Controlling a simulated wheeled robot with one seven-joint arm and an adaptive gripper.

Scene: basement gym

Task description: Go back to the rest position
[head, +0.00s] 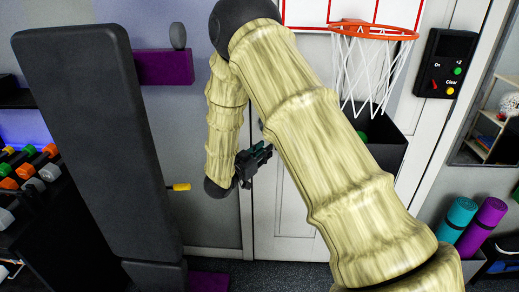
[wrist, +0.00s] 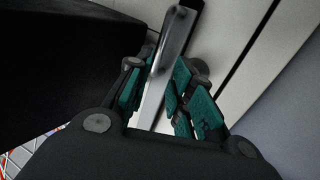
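My gripper (head: 258,156) is in front of the pale door (head: 283,215), to the left of my large upper arm links. In the wrist view, its teal-padded fingers (wrist: 165,88) stand apart. A shiny metal bar (wrist: 170,50) shows in the gap between them. I cannot tell whether the bar touches the pads or lies beyond them. Nothing is clearly held.
A black bin (head: 387,150) hangs under the basketball hoop (head: 373,30). A tall dark padded bench (head: 95,130) stands at left, beside a dumbbell rack (head: 25,220). Rolled mats (head: 482,225) stand at lower right. A black control panel (head: 446,62) is on the wall.

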